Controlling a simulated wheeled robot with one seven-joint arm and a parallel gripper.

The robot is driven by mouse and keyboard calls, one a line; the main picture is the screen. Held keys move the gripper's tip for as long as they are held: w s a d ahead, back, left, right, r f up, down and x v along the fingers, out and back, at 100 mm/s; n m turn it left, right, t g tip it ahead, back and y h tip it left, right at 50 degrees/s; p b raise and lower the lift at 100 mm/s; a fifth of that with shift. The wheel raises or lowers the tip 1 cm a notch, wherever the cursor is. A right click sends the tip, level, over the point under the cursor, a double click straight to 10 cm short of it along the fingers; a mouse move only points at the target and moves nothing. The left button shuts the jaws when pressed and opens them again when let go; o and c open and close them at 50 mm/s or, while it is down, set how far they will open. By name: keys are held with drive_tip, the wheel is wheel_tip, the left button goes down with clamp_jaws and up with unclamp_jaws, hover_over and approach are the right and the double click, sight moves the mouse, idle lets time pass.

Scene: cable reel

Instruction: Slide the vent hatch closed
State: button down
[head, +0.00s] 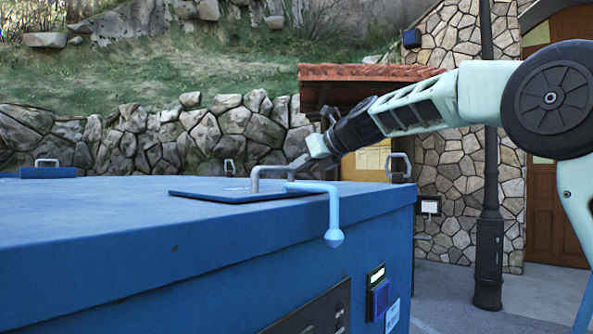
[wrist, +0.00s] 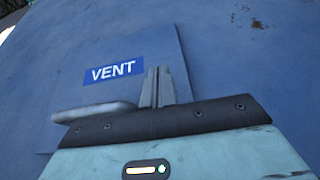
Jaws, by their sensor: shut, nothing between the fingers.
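The vent hatch (head: 220,194) is a flat dark blue plate lying on top of a large blue cabinet. In the wrist view the hatch (wrist: 100,52) bears a "VENT" label. Its grey bar handle (head: 268,170) stands up from the plate; it also shows in the wrist view (wrist: 92,111), left of my fingers. My gripper (head: 300,163) is shut and empty, just right of the handle in the head view. In the wrist view my fingers (wrist: 157,88) are together over the plate. I cannot tell whether they touch the handle. The opening under the plate is not visible.
A light blue crank (head: 333,210) hangs over the front edge of the blue cabinet (head: 120,245), close to the hatch. Another small handle (head: 47,162) is at the far left. The cabinet top left of the hatch is clear. A dark lamp post (head: 488,240) stands at right.

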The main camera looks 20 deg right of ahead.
drive_tip(key=shift+d+r, duration=0.1)
drive_tip(key=shift+r, duration=0.15)
drive_tip(key=s+d+r+b, duration=0.2)
drive_tip(key=s+d+b, duration=0.1)
drive_tip(key=s+d, duration=0.4)
drive_tip(key=s, duration=0.2)
drive_tip(key=shift+s, duration=0.35)
idle(0.7)
